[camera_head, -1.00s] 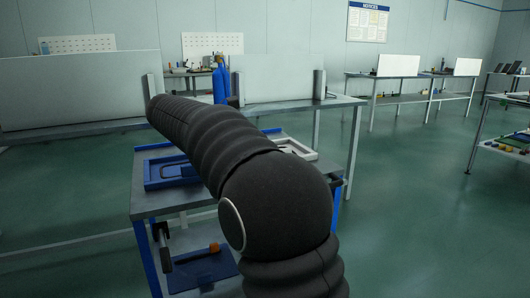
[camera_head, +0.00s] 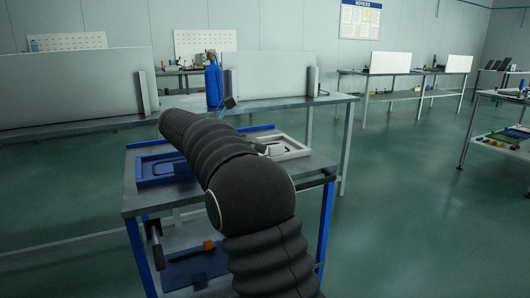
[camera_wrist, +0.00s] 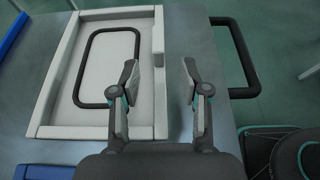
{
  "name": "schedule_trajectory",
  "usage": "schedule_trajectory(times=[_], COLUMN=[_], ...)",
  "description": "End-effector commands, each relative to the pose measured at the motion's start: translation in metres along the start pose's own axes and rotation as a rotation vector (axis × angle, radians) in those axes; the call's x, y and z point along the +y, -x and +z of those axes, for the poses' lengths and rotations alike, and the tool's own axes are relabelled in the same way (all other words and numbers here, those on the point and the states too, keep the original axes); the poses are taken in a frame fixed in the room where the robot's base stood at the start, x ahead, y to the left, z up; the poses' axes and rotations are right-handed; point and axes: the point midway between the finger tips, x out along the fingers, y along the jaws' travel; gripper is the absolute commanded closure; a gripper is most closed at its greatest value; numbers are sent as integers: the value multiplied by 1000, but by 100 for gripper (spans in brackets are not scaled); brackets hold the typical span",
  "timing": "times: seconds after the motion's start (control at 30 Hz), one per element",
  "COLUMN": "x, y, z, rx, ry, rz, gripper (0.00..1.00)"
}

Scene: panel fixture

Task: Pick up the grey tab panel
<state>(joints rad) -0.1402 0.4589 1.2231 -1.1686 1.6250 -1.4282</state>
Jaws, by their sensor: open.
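A light grey panel (camera_wrist: 120,48) with a dark rounded-rectangle outline lies inside a pale frame (camera_wrist: 57,75) on the cart top in the wrist view. The pale frame also shows in the head view (camera_head: 296,152), partly behind my arm. My gripper (camera_wrist: 160,78) is open and empty. Its fingers stand either side of the frame's right edge, left finger over the panel side, right finger over bare metal. I cannot tell their height above it.
A blue tray (camera_head: 150,182) sits left of the pale frame on the cart (camera_head: 140,205). A dark cart handle (camera_wrist: 250,75) sticks out at the right in the wrist view. A long bench (camera_head: 320,100) with a blue bottle (camera_head: 212,84) stands behind.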

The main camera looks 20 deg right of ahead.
Motion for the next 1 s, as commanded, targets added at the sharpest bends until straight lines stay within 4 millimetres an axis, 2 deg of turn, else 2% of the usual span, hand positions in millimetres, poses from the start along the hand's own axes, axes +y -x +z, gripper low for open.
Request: schedule_trajectory(times=[0.17,0.5,0.77,0.93,1.0], x=[0,2,2,2,2], y=[-8,-51,-54,-54,-54], z=[0,-1,-1,-1,-1], rx=[0,1,1,1,1], ry=[-1,-1,-1,-1,-1], rz=[-2,-3,0,0,0], gripper=[54,54,54,97,100])
